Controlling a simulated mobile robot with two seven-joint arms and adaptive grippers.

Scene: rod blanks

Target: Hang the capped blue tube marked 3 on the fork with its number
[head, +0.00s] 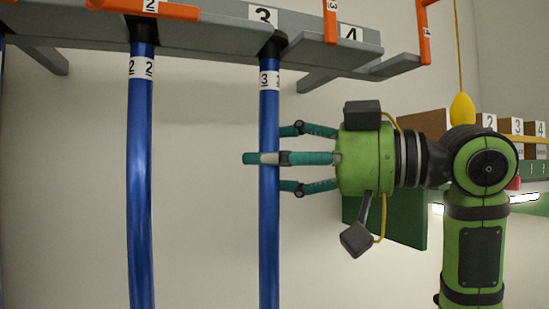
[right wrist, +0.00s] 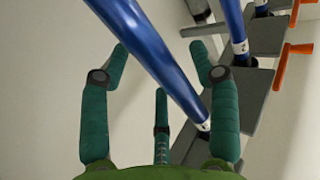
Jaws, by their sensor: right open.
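The blue tube marked 3 (head: 269,215) hangs upright in the head view. Its black cap (head: 274,44) is at the grey rack (head: 215,32), at the fork under the number 3 plate (head: 263,16). My right gripper (head: 268,159) is open around the tube below its label, with one finger crossing in front. In the right wrist view the tube (right wrist: 150,45) runs between the open fingers of my right gripper (right wrist: 160,62). I cannot tell whether any finger touches it. My left gripper is not in view.
Another blue tube, marked 2 (head: 141,200), hangs to the left. Orange levers (head: 330,20) stick out along the rack. The number 4 place (head: 395,66) shows no tube. A yellow bulb (head: 462,108) and numbered boxes (head: 517,127) are at the right.

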